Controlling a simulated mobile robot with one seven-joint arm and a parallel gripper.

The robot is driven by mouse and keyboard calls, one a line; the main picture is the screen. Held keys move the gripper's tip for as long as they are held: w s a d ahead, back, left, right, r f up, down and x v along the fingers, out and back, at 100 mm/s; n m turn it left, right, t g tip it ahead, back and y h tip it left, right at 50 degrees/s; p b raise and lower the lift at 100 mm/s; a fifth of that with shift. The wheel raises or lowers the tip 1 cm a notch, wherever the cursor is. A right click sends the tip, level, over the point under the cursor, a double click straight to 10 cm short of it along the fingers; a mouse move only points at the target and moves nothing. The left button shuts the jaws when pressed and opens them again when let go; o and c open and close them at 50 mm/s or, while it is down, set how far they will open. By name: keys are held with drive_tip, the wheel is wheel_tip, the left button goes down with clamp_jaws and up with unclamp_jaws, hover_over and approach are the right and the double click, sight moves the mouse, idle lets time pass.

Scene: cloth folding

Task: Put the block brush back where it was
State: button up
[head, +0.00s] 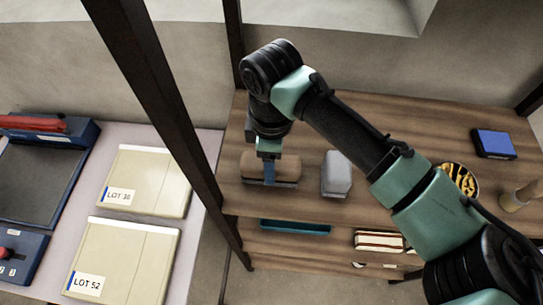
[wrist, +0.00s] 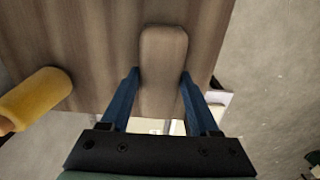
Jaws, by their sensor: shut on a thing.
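The block brush is a brown wooden block with a paler strip along its lower side. In the head view the block brush (head: 289,169) is at the left end of the wooden upper shelf (head: 420,125). My gripper (head: 268,182) points down with its blue fingers over the middle of the brush. In the wrist view the block brush (wrist: 163,48) lies between the two blue fingers of my gripper (wrist: 159,82), which is shut on it. The fingers hide part of the brush in the head view. I cannot tell whether it touches the shelf.
A grey-white block (head: 336,174) stands just right of the brush. A patterned bowl (head: 459,179) and a blue box (head: 494,143) are farther right. A dark upright post (head: 160,100) rises left of the shelf. A yellow cylinder (wrist: 38,98) shows in the wrist view.

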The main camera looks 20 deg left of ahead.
drive_tip(key=o, duration=1.2)
wheel_tip(320, 180, up, 12)
drive_tip(key=b, duration=0.2)
